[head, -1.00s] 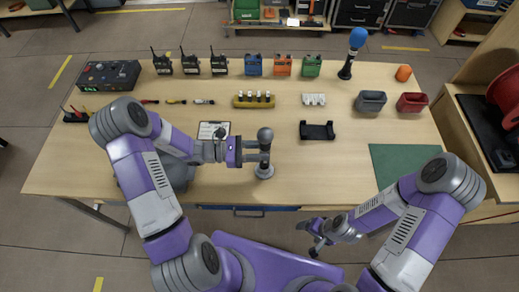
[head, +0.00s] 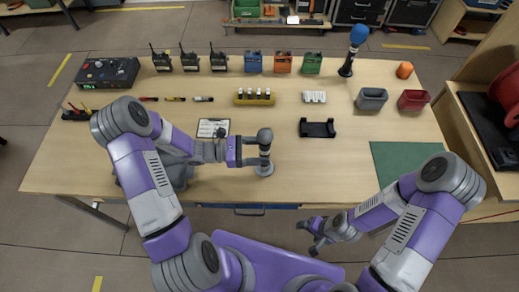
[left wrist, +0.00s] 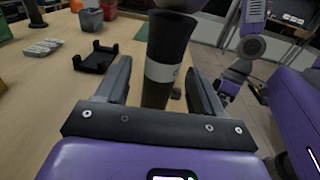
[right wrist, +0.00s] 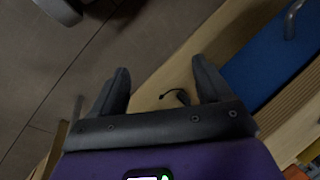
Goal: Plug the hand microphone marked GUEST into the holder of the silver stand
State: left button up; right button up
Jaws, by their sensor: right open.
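The holder is largely hidden by handle and fingers. A second microphone with a blue head (head: 358,37) stands upright at the back right. My right gripper (head: 312,238) is open and empty before the table's front edge.
A black cradle (head: 317,129) lies right of the microphone, a clipboard (head: 213,128) to the left. A yellow battery rack (head: 254,97) is behind. Grey (head: 371,99) and red bins (head: 413,101) and a green mat (head: 408,162) are at the right. The front middle right is clear.

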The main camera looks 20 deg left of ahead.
pick_arm(q)
jog(key=shift+a, duration=0.1)
jog(key=v, duration=0.7)
jog(key=shift+a, duration=0.15)
jog(key=shift+s, duration=0.1)
